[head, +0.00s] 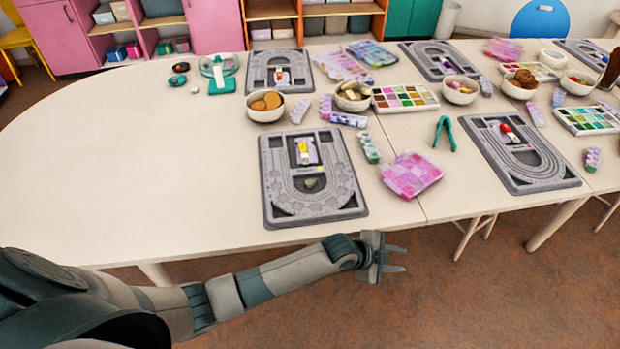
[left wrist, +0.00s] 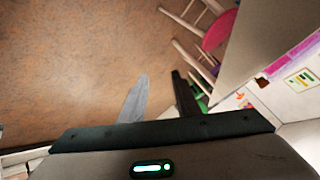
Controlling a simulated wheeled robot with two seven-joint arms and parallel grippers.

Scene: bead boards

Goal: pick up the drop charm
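I cannot tell for sure which small piece is the drop charm. The near grey bead board (head: 350,205) holds a yellow-and-white piece (head: 303,152) and a dark greenish piece (head: 311,183) in its middle. The right-hand board (head: 550,178) holds a red-topped piece (head: 507,130), and the far board (head: 262,62) an orange-and-white one (head: 281,75). My left gripper (head: 396,259) is in front of the table edge, over the floor and apart from the boards. In the left wrist view its fingers (left wrist: 162,95) stand apart with nothing between them. My right gripper is out of view.
Bowls such as the one with orange-brown discs (head: 266,102), a pink pouch (head: 412,174), colour-filled trays (head: 404,97) and a teal tweezer-like tool (head: 444,133) stand around the boards. The table's left side (head: 130,160) is clear. The front edge lies between my gripper and the boards.

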